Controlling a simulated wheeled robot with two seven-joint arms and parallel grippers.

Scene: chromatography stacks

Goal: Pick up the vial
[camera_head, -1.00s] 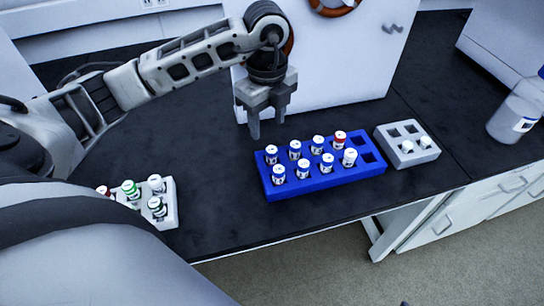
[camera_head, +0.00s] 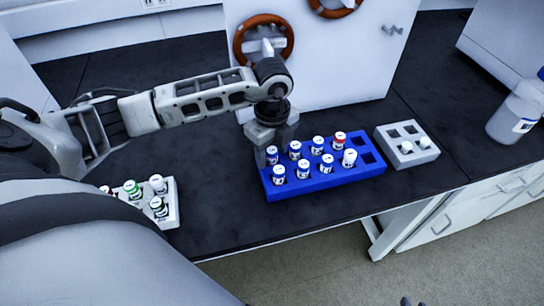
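A blue rack (camera_head: 322,182) on the black bench holds several upright vials in two rows. Most have blue caps, one has a red cap (camera_head: 339,138) and one a white cap (camera_head: 349,158). My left gripper (camera_head: 272,150) points down over the rack's back left corner. Its fingers are apart, and the back left blue-capped vial (camera_head: 272,156) shows between or just in front of them. I cannot tell whether they touch it. The vial still stands in the rack.
A small grey rack (camera_head: 428,156) with two white-capped vials stands to the right. Another light rack (camera_head: 172,212) with green-, white- and red-capped vials is at left, partly hidden by my body. A white cabinet (camera_head: 340,75) stands close behind; a bottle (camera_head: 512,118) is far right.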

